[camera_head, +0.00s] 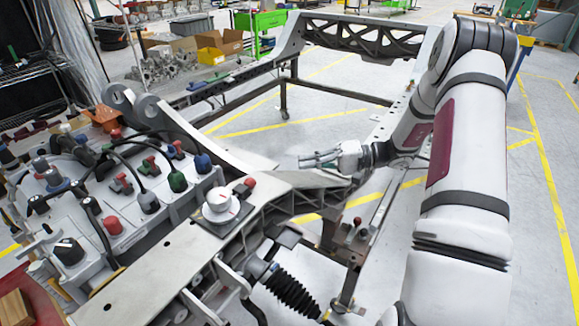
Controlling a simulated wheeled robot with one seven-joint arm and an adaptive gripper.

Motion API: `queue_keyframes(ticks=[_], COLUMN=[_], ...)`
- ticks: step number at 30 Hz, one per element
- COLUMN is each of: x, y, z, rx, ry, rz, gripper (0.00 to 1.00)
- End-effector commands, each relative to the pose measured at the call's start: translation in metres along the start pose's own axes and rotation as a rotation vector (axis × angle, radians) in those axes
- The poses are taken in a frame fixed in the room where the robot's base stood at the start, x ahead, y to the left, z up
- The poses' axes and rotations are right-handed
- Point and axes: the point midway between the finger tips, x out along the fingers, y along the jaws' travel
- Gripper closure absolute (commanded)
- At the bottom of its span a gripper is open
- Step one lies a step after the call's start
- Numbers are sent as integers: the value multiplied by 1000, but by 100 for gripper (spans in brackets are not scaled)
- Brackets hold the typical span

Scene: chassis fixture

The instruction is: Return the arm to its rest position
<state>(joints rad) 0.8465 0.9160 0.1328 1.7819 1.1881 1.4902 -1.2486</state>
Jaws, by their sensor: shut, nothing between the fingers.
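My arm (470,150) comes up from the lower right, bends at the top right and reaches back down and left. My gripper (318,159) is at its end, near the middle of the picture, pointing left. Its fingers lie close together and I see nothing between them. It is above or beside the chassis frame's near rail (305,180); the exact height gap cannot be told. A white dial-like knob (221,205) with a red-handled part (246,187) stands on the rail to the left of the gripper, apart from it.
A panel (110,200) crowded with knobs, levers and cables fills the left. The chassis's far crossmember (360,36) spans the back. Cardboard boxes (218,44) and a green cart (258,22) stand behind. Open floor with yellow lines (550,190) lies at the right.

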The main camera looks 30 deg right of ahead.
Motion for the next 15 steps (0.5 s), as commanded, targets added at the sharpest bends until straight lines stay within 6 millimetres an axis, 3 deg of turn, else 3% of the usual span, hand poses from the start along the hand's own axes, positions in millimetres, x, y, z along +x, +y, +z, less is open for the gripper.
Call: queue_keyframes(ticks=[7, 11, 15], x=[-16, -16, -6], y=[0, -1, -19], z=[0, 0, 9], rx=[-1, -1, 2], ry=[0, -3, -55], rz=[1, 2, 42], gripper=[100, 100, 100])
